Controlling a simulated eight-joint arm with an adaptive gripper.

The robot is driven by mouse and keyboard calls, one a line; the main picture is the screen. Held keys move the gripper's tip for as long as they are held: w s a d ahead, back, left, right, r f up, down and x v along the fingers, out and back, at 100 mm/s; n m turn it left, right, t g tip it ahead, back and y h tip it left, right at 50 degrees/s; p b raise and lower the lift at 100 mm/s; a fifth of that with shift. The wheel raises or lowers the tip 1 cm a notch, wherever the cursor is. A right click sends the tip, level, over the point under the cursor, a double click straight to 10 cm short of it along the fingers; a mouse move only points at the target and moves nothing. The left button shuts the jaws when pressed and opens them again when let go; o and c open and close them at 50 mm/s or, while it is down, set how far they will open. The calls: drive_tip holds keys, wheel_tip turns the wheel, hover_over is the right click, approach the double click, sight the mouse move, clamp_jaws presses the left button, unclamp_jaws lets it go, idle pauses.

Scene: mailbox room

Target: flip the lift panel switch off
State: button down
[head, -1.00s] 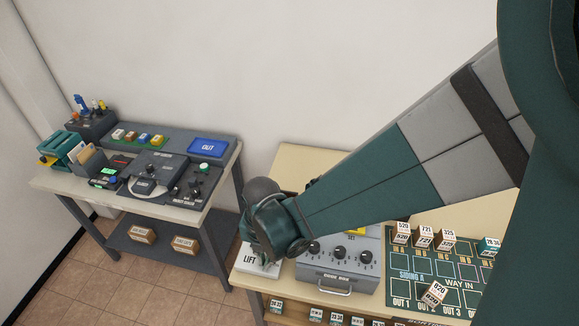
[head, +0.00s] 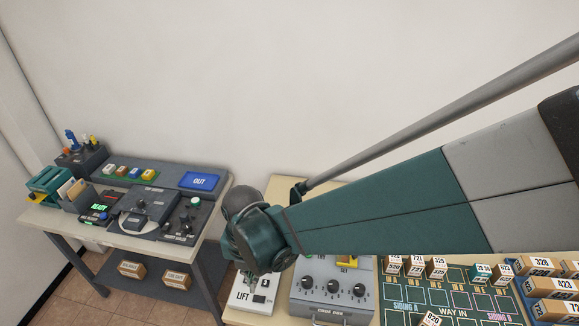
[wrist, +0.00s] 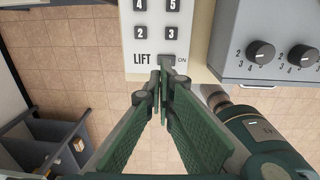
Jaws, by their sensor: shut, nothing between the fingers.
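The lift panel (head: 243,297) is a white plate marked LIFT at the left front of the cream table. In the wrist view, the panel (wrist: 130,45) shows at the top with several dark numbered buttons. Its small dark switch (wrist: 167,60) sits beside the LIFT label, with ON printed to its right. My gripper (wrist: 162,78) is shut and empty, its fingertips right at the switch's lower edge in the picture. I cannot tell whether they touch it.
A grey box with knobs (head: 333,306) stands just right of the panel. Farther right is a green siding board (head: 455,309) with numbered blocks. Floor shows between the tables.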

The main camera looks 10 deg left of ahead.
drive_tip(key=shift+a+r, duration=0.2)
drive_tip(key=shift+r, duration=0.95)
drive_tip(key=shift+a+r, duration=0.15)
drive_tip(key=shift+r, duration=1)
drive_tip(key=w+d+r+m+t+b, duration=0.1)
drive_tip(key=w+d+r+m, duration=0.15)
drive_tip(key=d+m, duration=0.4)
drive_tip(key=w+d+r+m+t+y, duration=0.1)
drive_tip(key=w+d+r+m, duration=0.15)
drive_tip(key=d+m, duration=0.4)
drive_tip(key=w+d+r+m+t+b, duration=0.1)
drive_tip(key=d+r+m, duration=0.3)
drive_tip(key=d, duration=0.5)
drive_tip(key=s+d+r+m+t, duration=0.1)
drive_tip(key=s+d+m+t, duration=0.1)
drive_tip(key=d+m, duration=0.7)
drive_tip(key=s+d+m+t+h+b, duration=0.1)
drive_tip(key=s+d+m+t, duration=0.1)
drive_tip(key=d+m, duration=0.8)
drive_tip(key=shift+r+b, duration=0.3)
drive_tip(key=shift+r, duration=0.05)
drive_tip(key=shift+d, duration=0.1)
